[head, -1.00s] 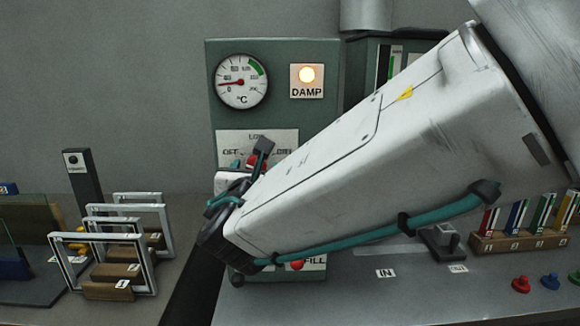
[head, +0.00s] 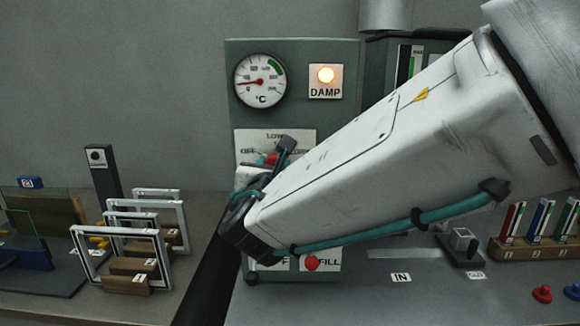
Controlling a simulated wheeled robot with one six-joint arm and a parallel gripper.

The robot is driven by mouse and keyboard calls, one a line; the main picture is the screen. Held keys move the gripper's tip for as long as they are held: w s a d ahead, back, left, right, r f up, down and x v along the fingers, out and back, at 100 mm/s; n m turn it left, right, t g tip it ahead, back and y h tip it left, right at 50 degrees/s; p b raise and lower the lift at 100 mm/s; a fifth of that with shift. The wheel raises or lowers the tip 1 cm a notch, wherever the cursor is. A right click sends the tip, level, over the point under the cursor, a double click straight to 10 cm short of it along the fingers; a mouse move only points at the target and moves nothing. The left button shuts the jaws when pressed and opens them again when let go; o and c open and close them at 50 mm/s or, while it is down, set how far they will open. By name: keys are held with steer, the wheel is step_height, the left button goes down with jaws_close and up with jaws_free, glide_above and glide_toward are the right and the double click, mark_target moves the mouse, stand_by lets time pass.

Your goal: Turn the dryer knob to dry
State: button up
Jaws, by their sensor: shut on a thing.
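The green dryer panel (head: 296,117) stands at the back centre. It carries a round °C gauge (head: 260,82), its needle pointing left at the low end, and a lit lamp marked DAMP (head: 325,78). Below is a white label plate (head: 250,142) with LOW at the top and OFF at the left; the other words are partly covered. A red piece of the knob (head: 271,159) shows at the plate's middle. My gripper (head: 284,148) is at the plate, shut on the knob, mostly hidden behind my wrist. The knob's pointing direction cannot be seen.
Several white frames (head: 146,222) on wooden blocks stand at the left, near a dark post (head: 101,172). A red button (head: 312,263) by a FILL label sits under my arm. A rack of coloured strips (head: 532,249) is at the right.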

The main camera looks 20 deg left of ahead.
steer(key=m, duration=0.3)
steer(key=shift+m, duration=0.4)
steer(key=m, duration=0.3)
steer(key=shift+m, duration=0.3)
steer(key=m, duration=1.3)
steer(key=shift+f+m, duration=0.1)
steer(key=shift+m, duration=0.2)
steer(key=m, duration=0.6)
steer(key=shift+m, duration=0.3)
steer(key=o, duration=1)
